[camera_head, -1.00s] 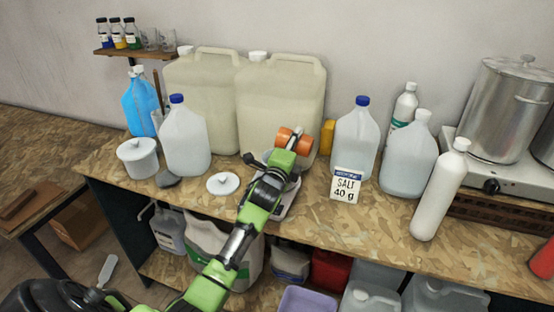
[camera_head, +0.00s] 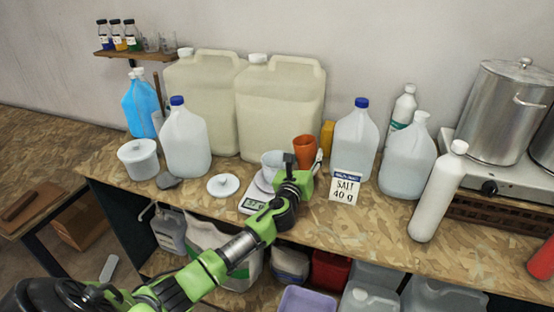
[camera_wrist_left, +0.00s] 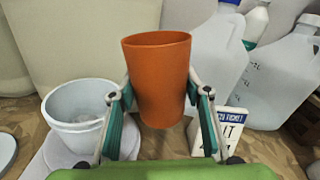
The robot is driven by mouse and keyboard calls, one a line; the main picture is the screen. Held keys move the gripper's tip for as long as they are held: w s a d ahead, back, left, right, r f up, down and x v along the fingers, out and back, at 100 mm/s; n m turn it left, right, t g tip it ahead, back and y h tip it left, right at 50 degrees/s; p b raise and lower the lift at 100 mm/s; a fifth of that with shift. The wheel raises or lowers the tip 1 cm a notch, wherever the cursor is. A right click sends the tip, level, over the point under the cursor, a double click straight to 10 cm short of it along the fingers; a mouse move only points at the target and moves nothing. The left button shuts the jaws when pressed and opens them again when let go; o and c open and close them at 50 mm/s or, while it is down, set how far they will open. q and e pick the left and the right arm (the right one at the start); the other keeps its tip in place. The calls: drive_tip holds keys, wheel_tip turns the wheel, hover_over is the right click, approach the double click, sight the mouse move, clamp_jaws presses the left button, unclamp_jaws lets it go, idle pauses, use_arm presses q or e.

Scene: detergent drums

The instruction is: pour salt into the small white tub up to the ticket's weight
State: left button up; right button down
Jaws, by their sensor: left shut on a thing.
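My left gripper (camera_head: 305,170) is shut on an orange cup (camera_head: 304,150), which stands about upright between the fingers. The cup (camera_wrist_left: 160,85) also shows in the left wrist view; its inside is mostly hidden. The small white tub (camera_head: 270,162) sits on the scale (camera_head: 252,205), left of the cup and partly behind my gripper. In the left wrist view the tub (camera_wrist_left: 78,125) has whitish contents. The scale's display is lit, but its digits are too small to read surely. The ticket (camera_head: 345,187) reads SALT 40 g and stands right of the gripper. My right gripper is out of view.
A white lid (camera_head: 223,186) lies left of the scale. Large canisters (camera_head: 279,110) stand behind. Jugs (camera_head: 355,140) and a white bottle (camera_head: 438,195) stand right. The bench front right of the ticket is clear.

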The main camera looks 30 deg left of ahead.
sight(309, 148)
use_arm(q)
drive_tip(key=shift+w+d+f+m+p, duration=0.1)
drive_tip(key=shift+d+f+m+p, duration=0.15)
drive_tip(key=shift+m, duration=0.25)
drive_tip(key=shift+w+d+f+m+p, duration=0.1)
drive_tip(key=shift+m+p, duration=0.1)
drive_tip(key=shift+m, duration=0.3)
drive_tip(key=shift+d+r, duration=0.1)
drive_tip(key=shift+r, duration=0.05)
wheel_tip(309, 148, up, 6)
drive_tip(key=p, duration=0.6)
drive_tip(key=shift+s, duration=0.1)
drive_tip(key=shift+f, duration=0.3)
drive_tip(key=s+d+f+m+h+b, duration=0.15)
drive_tip(key=s+d+f+b, duration=0.35)
drive_tip(key=s, duration=0.5)
drive_tip(key=s+d+f+m+h+b, duration=0.1)
drive_tip(key=s+d+f+h+b, duration=0.15)
drive_tip(key=s+d+f, duration=0.5)
drive_tip(key=s+d+r+b, duration=0.2)
drive_tip(key=s+b, duration=0.4)
drive_tip(key=s, duration=1.3)
drive_tip(key=shift+r+m, duration=0.2)
drive_tip(key=shift+m, duration=0.15)
